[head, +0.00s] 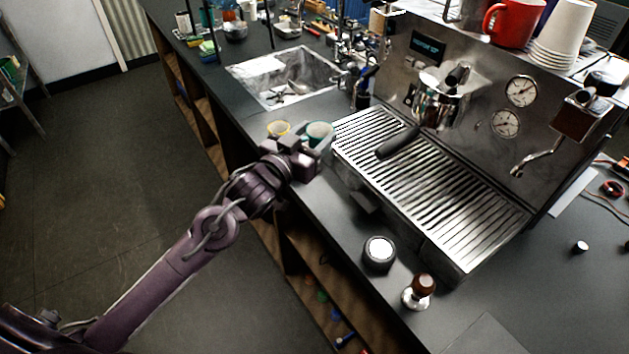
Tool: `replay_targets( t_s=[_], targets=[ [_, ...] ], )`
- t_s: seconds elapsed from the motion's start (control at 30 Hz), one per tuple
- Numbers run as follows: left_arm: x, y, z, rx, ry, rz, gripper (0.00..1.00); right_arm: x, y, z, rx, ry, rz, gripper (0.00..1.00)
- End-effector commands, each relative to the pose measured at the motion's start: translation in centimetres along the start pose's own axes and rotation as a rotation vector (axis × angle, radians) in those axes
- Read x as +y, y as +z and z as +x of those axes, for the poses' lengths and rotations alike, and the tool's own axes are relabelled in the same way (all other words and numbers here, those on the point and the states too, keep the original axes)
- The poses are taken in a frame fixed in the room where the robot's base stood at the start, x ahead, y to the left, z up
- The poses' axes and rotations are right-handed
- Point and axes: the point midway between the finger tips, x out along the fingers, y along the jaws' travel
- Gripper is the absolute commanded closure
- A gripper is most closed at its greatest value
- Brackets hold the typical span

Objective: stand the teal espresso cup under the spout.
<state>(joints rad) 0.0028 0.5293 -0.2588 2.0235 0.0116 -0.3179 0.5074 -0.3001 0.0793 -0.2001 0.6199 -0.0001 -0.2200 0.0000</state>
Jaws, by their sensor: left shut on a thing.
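The teal espresso cup (320,132) is at the left end of the espresso machine, by the counter's front edge. My left gripper (308,150) is shut on it, and its fingers hide the cup's lower part. I cannot tell whether the cup touches the counter. A yellow-rimmed cup (279,128) stands just left of it, partly behind the gripper. The portafilter with its spout (440,108) is on the machine's front, above the slatted drip tray (430,185), with its black handle pointing toward me. My right gripper is not in view.
A steel sink (285,75) lies behind the cups. A round dark container (379,252) and a wooden-handled tamper (419,291) stand in front of the drip tray. A steam wand (535,158) hangs at the machine's right. The drip tray's slats are bare.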

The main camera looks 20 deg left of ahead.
Motion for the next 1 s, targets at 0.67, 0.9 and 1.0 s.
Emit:
replay_targets(
  t_s=[0.67, 0.9, 1.0],
  targets=[
    [0.0, 11.9, 0.1, 0.0, -0.002, 0.0, 0.73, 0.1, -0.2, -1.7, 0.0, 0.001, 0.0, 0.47],
    [0.0, 13.3, 0.1, 0.005, -0.001, 0.001, 0.73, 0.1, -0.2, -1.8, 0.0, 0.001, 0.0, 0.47],
    [0.0, 13.3, 0.1, 0.004, -0.001, 0.001, 0.73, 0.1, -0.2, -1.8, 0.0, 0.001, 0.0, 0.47]
  ],
)
